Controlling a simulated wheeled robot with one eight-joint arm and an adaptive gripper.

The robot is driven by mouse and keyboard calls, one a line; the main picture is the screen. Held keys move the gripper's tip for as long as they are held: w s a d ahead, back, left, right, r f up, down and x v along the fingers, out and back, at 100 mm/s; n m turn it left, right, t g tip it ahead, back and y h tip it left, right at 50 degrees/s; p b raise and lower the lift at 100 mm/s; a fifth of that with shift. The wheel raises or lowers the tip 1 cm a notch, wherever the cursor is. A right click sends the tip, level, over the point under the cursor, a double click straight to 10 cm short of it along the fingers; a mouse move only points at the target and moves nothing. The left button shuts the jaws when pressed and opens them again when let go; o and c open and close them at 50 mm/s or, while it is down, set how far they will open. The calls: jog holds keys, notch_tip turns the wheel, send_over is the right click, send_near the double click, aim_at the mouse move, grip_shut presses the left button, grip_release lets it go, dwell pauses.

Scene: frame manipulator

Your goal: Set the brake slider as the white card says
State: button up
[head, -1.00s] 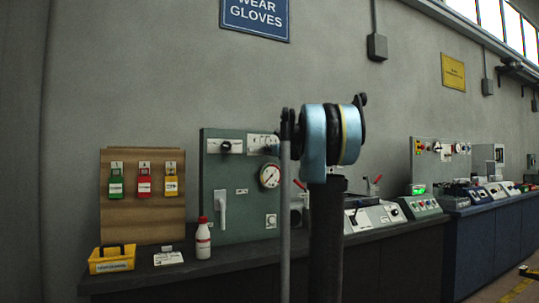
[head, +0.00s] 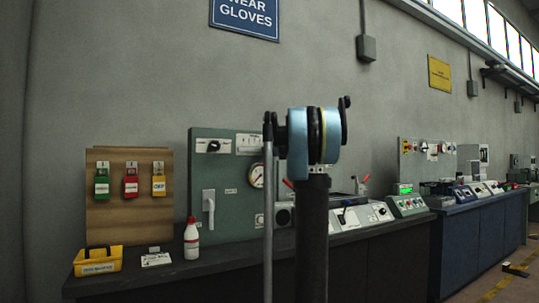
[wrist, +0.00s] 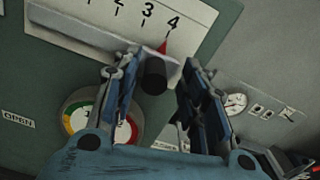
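In the wrist view a slider with a black knob (wrist: 155,76) runs in a pale slot under a white scale (wrist: 135,18). The readable numbers include 2, 3 and 4, and a red pointer (wrist: 163,47) is close to the 4. My gripper (wrist: 162,86) is open, with one finger on each side of the knob; I cannot tell whether either touches it. In the head view the scale plate (head: 249,145) is on the green panel (head: 229,185), partly behind my arm. A white card (head: 157,260) lies on the bench, its text too small to read.
A round gauge (wrist: 103,118) is below the slider. A yellow box (head: 98,261) and a red-capped bottle (head: 191,240) stand on the dark bench. A wooden board (head: 128,211) holds several coloured tags. Other consoles (head: 360,215) stand to the right.

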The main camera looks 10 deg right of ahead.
jog(key=v, duration=1.2)
jog(key=shift+a, duration=0.1)
dwell(0.4)
jog(key=s+a+f+n+g, duration=0.3)
jog(key=s+a+f+n, duration=0.35)
jog(key=f, duration=0.25)
jog(key=s+a+f+n+g+y, duration=0.1)
jog(key=s+a+f+n+g, duration=0.3)
jog(key=s+f, duration=0.45)
jog(key=s+a+f+n+g, duration=0.2)
jog(key=s+a+f+n, duration=0.45)
jog(key=f, duration=0.25)
jog(key=s+d+f+n+g+h, duration=0.3)
jog(key=s+f+n, duration=0.3)
jog(key=s+f, duration=0.7)
jog(key=s+d+f+n+g+h, duration=0.3)
jog(key=s+f+n, duration=0.4)
jog(key=s+f, duration=0.6)
notch_tip(320, 180, down, 2)
jog(key=shift+d+h, duration=0.3)
jog(key=shift+d, duration=0.4)
jog(key=shift+w, duration=0.1)
